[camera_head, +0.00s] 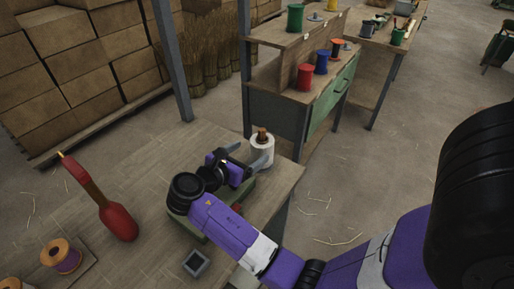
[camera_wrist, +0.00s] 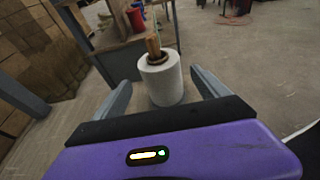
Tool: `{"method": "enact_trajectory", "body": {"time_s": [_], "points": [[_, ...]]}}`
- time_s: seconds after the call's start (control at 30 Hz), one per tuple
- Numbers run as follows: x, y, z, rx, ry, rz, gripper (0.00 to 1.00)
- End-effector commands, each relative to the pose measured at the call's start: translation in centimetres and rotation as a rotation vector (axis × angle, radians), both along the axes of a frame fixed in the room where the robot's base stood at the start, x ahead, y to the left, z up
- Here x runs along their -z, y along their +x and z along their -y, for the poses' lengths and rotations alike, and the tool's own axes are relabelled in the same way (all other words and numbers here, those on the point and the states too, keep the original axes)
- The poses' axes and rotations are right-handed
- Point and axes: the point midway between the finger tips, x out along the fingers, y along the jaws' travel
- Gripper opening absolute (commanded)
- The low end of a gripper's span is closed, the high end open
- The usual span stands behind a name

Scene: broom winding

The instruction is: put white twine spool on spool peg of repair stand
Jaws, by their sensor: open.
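The white twine spool (camera_head: 263,152) stands upright near the far right corner of the near workbench; it also shows in the wrist view (camera_wrist: 163,84). A brown wooden piece (camera_wrist: 154,46) sticks up from the spool's top; I cannot tell whether it is the stand's peg or the spool's core. My gripper (camera_head: 246,156) is open, its two grey fingers pointing toward the spool. In the wrist view the spool shows between the fingers, with gaps on both sides. A green base (camera_head: 186,228) shows partly beneath my arm; it may be the repair stand, mostly hidden.
A small dark square holder (camera_head: 196,263) lies near the front. Another bench with coloured spools (camera_head: 305,77) stands behind, beyond a metal post (camera_head: 172,60).

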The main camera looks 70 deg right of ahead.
Motion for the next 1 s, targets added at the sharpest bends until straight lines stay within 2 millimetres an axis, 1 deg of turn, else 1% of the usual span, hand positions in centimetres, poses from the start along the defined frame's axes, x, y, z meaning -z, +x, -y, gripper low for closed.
{"method": "enact_trajectory", "body": {"time_s": [0.03, 0.1, 0.2, 0.3, 0.47, 1.0], "points": [[-0.3, 0.3, -0.9, -0.004, -0.001, 0.002, 0.85], [-0.6, 0.5, -1.9, -0.003, 0.0, 0.001, 0.85], [-0.9, 0.8, -3.0, -0.002, 0.0, 0.001, 0.85], [-1.1, 0.9, -3.6, 0.001, 0.0, 0.0, 0.85], [-1.3, 0.9, -3.9, 0.001, 0.0, 0.001, 0.85], [-1.4, 0.9, -3.9, 0.001, 0.0, 0.001, 0.85]]}}
